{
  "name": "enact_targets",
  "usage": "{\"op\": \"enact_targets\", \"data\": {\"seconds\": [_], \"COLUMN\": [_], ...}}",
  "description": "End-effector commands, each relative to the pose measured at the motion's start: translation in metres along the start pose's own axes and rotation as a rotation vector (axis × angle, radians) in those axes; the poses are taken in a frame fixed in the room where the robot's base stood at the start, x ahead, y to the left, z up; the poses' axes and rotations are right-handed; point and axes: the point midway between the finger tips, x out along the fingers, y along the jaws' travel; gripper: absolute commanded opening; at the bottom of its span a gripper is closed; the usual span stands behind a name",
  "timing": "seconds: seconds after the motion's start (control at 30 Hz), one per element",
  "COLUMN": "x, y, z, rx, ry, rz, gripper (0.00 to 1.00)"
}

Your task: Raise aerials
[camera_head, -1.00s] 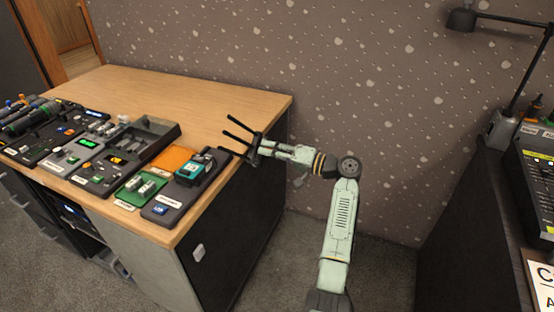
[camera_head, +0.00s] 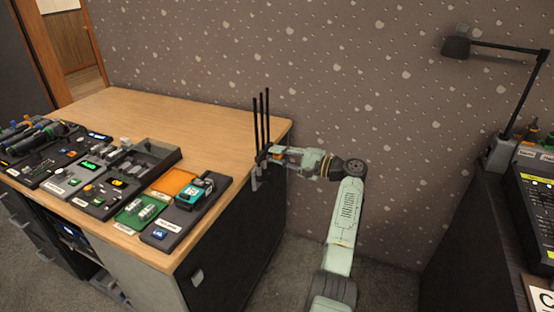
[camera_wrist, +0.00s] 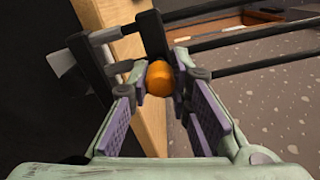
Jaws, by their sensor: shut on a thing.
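Three black aerials (camera_head: 267,115) stand about upright side by side at the right edge of the wooden desk in the head view. They rise from a small dark bracket with a grey clamp (camera_head: 256,178) at the desk's side. In the wrist view the aerials (camera_wrist: 250,36) run off to the right from the dark bracket. An orange knob (camera_wrist: 161,79) sits between my fingertips at the bracket. My gripper (camera_head: 274,154) is shut on this knob, and the fingers touch it from both sides. The fingers hide parts of the knob and bracket.
The wooden desk (camera_head: 215,130) carries a row of dark control panels and a teal device (camera_head: 193,193) at its front right. Its back half is bare. A patterned wall stands behind. A dark desk with a lamp (camera_head: 457,47) and mixer (camera_head: 535,190) is at right.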

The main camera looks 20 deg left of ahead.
Motion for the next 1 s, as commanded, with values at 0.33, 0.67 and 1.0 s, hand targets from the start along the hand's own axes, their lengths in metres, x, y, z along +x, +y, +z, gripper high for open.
{"op": "enact_targets", "data": {"seconds": [0.33,0.67,1.0], "x": [-0.0008,-0.0011,-0.0004], "y": [-0.0038,-0.0042,-0.0018], "z": [-0.0047,-0.0052,-0.0043], "rx": [0.036,0.034,0.036], "ry": [0.003,0.006,0.002], "rz": [-0.004,-0.006,-0.001], "gripper": [0.0,0.22,0.39]}}
